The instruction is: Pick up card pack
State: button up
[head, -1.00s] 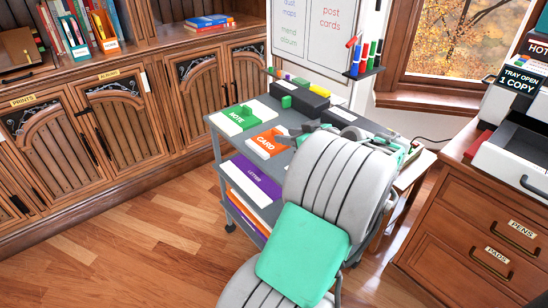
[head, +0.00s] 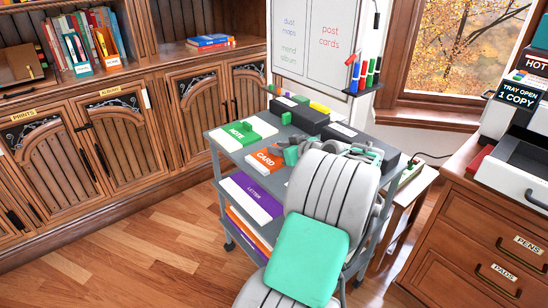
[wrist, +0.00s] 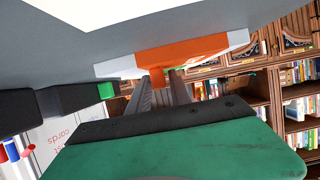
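The card pack (head: 265,161) is a white block with an orange band marked CARD. It lies on the top shelf of the grey cart (head: 222,146), towards the front edge. My gripper (head: 282,147) is just behind and right of it, low over the shelf, partly hidden by my own arm. In the wrist view, which looks upside down, the pack (wrist: 205,52) lies straight ahead of my gripper (wrist: 160,76). The two grey fingers are apart and point at its orange band. Nothing shows held between them; I cannot tell whether the fingertips touch the pack.
A green and white NOTE pack (head: 240,132) lies left of the card pack. Dark boxes (head: 305,118) stand behind on the cart. A purple LETTER pack (head: 252,196) is on the lower shelf. A printer cabinet (head: 490,230) stands at right. Floor at left is clear.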

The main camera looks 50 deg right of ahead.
grip_shut()
dwell(0.5)
